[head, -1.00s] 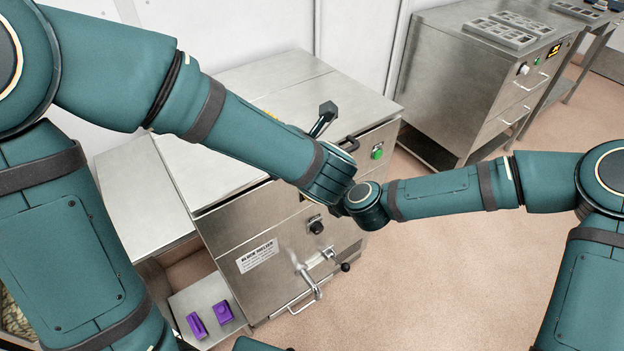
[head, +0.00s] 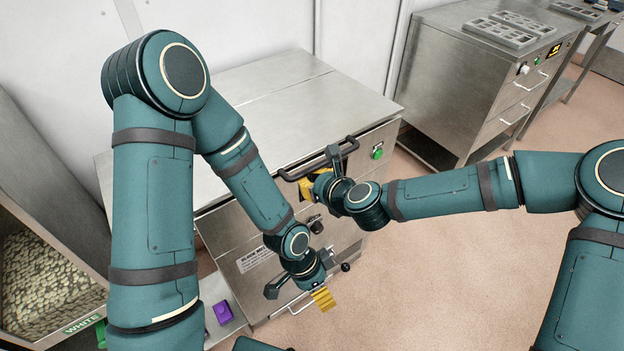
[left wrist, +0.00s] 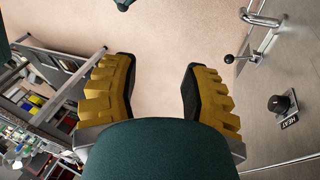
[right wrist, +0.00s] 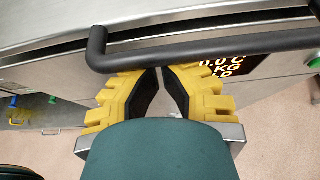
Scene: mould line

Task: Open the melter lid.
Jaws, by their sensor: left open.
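The steel block melter (head: 235,240) stands at the centre of the head view. Its lid (head: 270,115) lies flat on top, with a black bar handle (head: 310,165) at the front edge. My right gripper (head: 312,188) is at this handle. In the right wrist view the handle (right wrist: 210,48) runs across just beyond the fingers of my right gripper (right wrist: 161,72). Their tips are together, the bar is not between them, and contact is unclear. My left gripper (head: 322,298) is open and empty, low in front of the melter; its spread fingers (left wrist: 158,75) show in the left wrist view.
The melter's front carries a green button (head: 378,153), a heat knob (left wrist: 278,103) and a tap with a lever (left wrist: 245,57). A purple block (head: 222,312) lies on a low shelf. A bin of pale pellets (head: 45,280) stands at left.

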